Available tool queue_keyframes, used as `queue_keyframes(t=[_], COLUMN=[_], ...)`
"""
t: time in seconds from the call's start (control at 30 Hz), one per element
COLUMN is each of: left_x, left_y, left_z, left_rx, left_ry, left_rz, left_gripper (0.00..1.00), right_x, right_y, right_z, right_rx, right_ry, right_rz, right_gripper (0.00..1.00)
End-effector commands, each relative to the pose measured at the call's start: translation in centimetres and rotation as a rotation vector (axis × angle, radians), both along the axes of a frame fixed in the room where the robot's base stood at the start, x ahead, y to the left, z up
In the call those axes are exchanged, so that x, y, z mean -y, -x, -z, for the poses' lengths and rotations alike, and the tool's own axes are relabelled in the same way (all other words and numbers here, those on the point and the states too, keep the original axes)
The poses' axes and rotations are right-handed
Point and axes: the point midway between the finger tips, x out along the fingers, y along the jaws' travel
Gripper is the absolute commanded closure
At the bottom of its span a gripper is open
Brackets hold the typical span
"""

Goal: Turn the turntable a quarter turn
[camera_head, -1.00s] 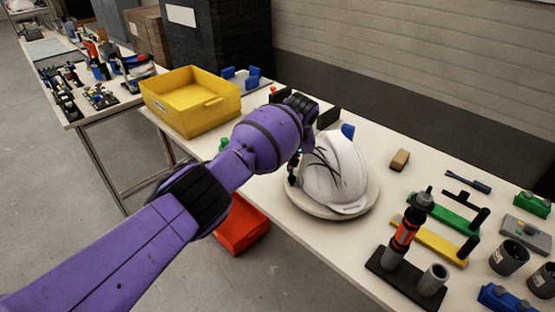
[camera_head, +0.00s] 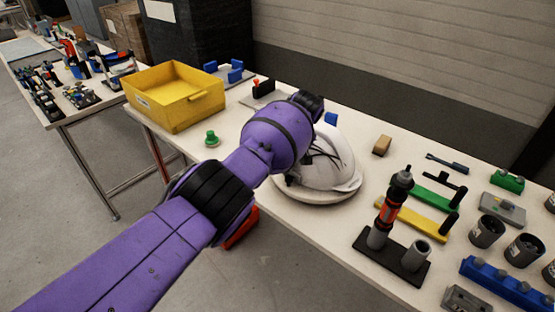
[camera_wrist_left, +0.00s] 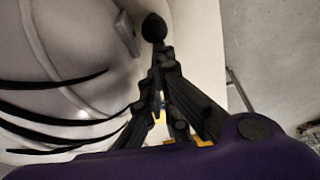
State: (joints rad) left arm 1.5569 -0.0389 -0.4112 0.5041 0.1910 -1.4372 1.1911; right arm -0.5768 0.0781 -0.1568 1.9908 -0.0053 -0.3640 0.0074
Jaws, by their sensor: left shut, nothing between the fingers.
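The turntable (camera_head: 318,199) is a pale round disc on the near side of the table. A white helmet shell (camera_head: 338,160) with dark curved stripes sits on it, its brim toward the right. My left arm reaches across the helmet's left side and hides part of it.
A yellow bin (camera_head: 175,98) and a green button-like piece (camera_head: 211,138) are to the left. A red bin (camera_head: 240,230) is below the table edge, partly hidden. A black stand (camera_head: 392,258) with an upright tool is at the right, near several fixtures and cups.

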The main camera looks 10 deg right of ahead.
Motion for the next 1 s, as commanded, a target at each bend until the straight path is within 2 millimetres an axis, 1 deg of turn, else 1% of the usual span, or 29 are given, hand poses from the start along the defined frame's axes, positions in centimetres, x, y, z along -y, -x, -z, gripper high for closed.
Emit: queue_keyframes(t=[0.33, 1.0], left_x=[0.74, 0.65], left_y=[0.84, 0.91], left_z=[-0.07, -0.04], left_rx=[0.000, 0.000], left_ry=[0.001, 0.001], left_rz=[-0.066, -0.077], left_gripper=[1.00, 1.00], right_x=[-0.09, -0.18], right_y=[-0.12, -0.08], right_z=[-0.19, -0.19], right_rx=[0.002, 0.000], right_ry=[-0.002, -0.003], right_rz=[-0.001, -0.001], right_gripper=[0.60, 0.60])
